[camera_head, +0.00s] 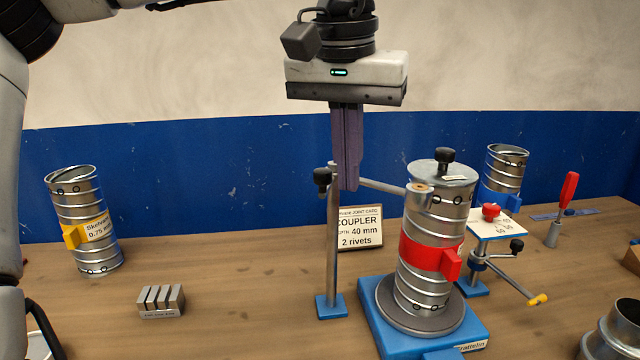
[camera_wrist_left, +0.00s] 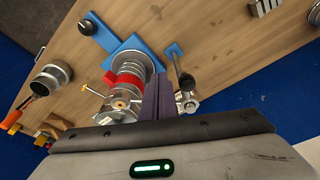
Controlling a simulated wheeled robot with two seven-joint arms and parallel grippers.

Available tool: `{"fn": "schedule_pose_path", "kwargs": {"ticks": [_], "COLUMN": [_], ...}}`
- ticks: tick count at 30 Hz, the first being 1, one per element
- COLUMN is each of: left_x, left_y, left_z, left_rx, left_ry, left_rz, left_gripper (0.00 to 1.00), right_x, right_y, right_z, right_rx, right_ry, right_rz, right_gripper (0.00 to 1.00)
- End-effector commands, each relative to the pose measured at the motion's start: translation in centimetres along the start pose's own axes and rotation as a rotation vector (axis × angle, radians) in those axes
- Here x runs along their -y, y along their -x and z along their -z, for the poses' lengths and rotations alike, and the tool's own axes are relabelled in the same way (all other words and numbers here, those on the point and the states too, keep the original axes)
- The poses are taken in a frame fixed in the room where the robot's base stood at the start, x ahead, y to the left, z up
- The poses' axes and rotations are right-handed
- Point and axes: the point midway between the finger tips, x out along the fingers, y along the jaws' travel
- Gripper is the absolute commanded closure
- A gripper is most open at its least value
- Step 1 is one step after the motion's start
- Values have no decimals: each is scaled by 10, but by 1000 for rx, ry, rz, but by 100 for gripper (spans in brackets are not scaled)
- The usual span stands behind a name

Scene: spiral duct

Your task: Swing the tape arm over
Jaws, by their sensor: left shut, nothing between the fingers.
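The tape arm is a grey bar (camera_head: 378,185) from an upright post (camera_head: 333,250) with a black knob, on a small blue base (camera_head: 331,307). Its tape-roll end (camera_head: 418,192) lies at the upper left side of the spiral duct (camera_head: 428,225), which wears a red band (camera_head: 428,256) and stands upright on a round plate over a blue base. My left gripper (camera_head: 348,188) points down, shut and empty, just right of the post top and by the bar's near end. I cannot tell whether it touches. In the left wrist view its fingers (camera_wrist_left: 158,95) show between duct and post.
A joint card (camera_head: 360,228) stands behind the post. A slotted metal block (camera_head: 161,301) and another duct (camera_head: 88,255) stand at left. A crank stand (camera_head: 478,265), a third duct (camera_head: 505,170) and a red-handled tool (camera_head: 562,205) are at right. The table left of the post is mostly clear.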

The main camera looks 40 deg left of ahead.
Motion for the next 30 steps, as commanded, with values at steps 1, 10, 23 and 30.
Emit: {"fn": "schedule_pose_path", "kwargs": {"ticks": [1,10,23,30], "left_x": [0,0,0,0], "left_y": [4,28,55,56], "left_z": [1,6,11,11], "left_rx": [-2,-1,0,0], "left_ry": [0,0,-1,-1], "left_rz": [0,0,0,0], "left_gripper": [100,100,100,100], "right_x": [0,0,0,0], "right_y": [0,0,0,0], "right_z": [0,0,0,0], "right_rx": [0,0,0,0], "right_ry": [0,0,0,0], "right_rz": [0,0,0,0], "right_gripper": [69,69,69,69]}}
